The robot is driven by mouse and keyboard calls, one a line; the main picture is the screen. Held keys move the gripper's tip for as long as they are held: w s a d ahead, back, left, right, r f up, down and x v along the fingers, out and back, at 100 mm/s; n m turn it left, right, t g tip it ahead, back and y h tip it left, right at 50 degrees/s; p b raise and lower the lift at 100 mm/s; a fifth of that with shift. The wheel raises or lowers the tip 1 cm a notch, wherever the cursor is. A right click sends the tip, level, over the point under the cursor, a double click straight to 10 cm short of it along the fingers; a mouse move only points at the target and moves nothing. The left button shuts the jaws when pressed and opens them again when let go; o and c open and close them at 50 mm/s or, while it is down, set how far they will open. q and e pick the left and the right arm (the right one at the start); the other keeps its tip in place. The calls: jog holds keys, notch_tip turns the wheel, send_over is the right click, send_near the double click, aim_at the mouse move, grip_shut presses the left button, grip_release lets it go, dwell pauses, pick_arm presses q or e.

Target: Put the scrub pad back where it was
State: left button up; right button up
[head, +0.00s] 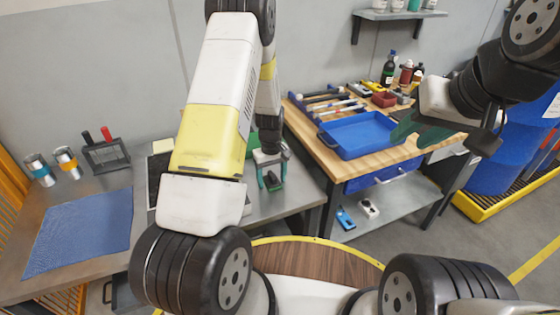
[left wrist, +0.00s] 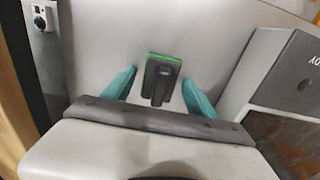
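The scrub pad is a small dark piece with a bright green edge. In the left wrist view, the scrub pad (left wrist: 162,78) lies on a pale grey surface between the two teal fingers of my left gripper (left wrist: 160,90). Clear gaps show on both sides, so the fingers are open around it, not touching. In the head view my left gripper (head: 271,172) points down at the grey table, and the pad is hard to make out among the fingers. My right gripper (head: 425,131) hangs near the blue tray's right side; its dark green fingers overlap, so its opening is unclear.
The grey table (head: 290,197) holds a blue mat (head: 80,232), two mugs (head: 66,160) and a black caddy (head: 105,153). A wooden workbench (head: 345,172) at right carries a blue tray (head: 365,134), tools and bottles. Blue drums (head: 505,155) stand far right.

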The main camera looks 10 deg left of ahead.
pick_arm(q)
notch_tip(320, 180, up, 12)
jog(key=r, duration=0.1)
notch_tip(320, 180, up, 8)
jog(key=m+t, duration=0.1)
send_over(272, 174)
jog(key=s, duration=0.3)
jog(key=s+d+r+m+t+h, duration=0.2)
jog(key=s+r+m+t, duration=0.3)
jog(key=s+r, duration=1.2)
jog(key=s+m, duration=0.1)
jog(key=s, duration=0.3)
jog(key=shift+s+r, duration=0.15)
jog(key=shift+s, duration=0.1)
jog(key=shift+d, duration=0.15)
